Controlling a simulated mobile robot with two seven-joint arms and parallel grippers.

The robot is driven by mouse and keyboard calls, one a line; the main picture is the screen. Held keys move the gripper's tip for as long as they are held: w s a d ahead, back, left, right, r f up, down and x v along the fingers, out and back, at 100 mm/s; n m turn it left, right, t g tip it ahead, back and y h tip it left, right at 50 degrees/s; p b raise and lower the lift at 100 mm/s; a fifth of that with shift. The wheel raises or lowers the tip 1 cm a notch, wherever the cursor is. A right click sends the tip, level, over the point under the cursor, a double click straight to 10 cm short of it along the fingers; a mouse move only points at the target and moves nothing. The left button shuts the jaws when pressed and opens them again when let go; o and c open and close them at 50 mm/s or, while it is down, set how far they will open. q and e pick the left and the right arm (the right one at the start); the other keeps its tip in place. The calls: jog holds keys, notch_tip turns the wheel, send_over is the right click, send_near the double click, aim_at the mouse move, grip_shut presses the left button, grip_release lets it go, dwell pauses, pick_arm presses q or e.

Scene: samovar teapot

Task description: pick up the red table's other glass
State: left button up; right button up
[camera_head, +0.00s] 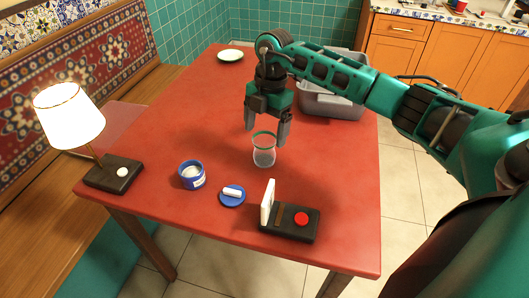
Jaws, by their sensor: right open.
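A clear glass (264,154) with a green rim stands upright on the red table (160,130), near its middle. My right gripper (266,134) points down from above, open, with its fingers on either side of the glass's rim. I cannot tell whether the fingertips touch the glass. No second glass shows on the table. My left gripper is not in view.
A blue tin (192,175), a blue lid with a white piece (232,196) and a black box with a red button (289,223) stand nearer the front. A lamp (70,117) is at left, a plate (230,56) at the back, a grey bin (331,104) at right.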

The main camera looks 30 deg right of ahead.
aim_at(264, 149)
jog(key=f, duration=0.6)
jog(key=shift+s+a+f+b, duration=0.2)
jog(key=shift+a+f+b, duration=0.15)
jog(key=shift+a+f, duration=0.05)
jog(key=shift+r, duration=0.1)
jog(key=c, duration=1.1)
